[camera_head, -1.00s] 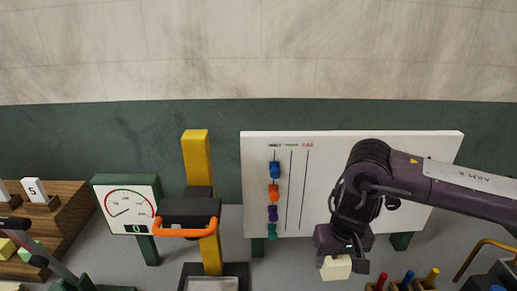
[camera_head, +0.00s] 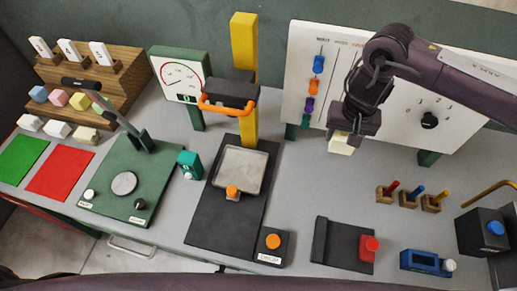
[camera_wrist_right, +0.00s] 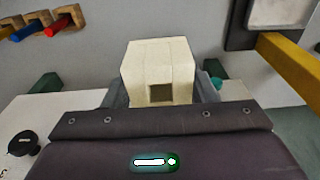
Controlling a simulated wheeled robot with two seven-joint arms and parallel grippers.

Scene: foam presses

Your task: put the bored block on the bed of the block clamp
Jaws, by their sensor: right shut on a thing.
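The bored block (camera_head: 341,144) is a cream block held in my right gripper (camera_head: 345,135), high over the table in front of the white board. In the right wrist view the block (camera_wrist_right: 158,65) sits between the fingers, with a dark square opening in the face toward the camera. My right gripper (camera_wrist_right: 160,92) is shut on it. The block clamp appears to be the dark flat fixture (camera_head: 342,243) with a raised bar on its left and a red knob (camera_head: 370,245) on its right; its bed looks empty. My left gripper is out of view.
A black press with a yellow column (camera_head: 244,60) stands left of the clamp. A push-button box (camera_head: 273,245) sits between them. A blue fixture (camera_head: 420,261) lies to the right. Small wooden holders with coloured pegs (camera_head: 410,199) stand behind. The table between board and clamp is clear.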

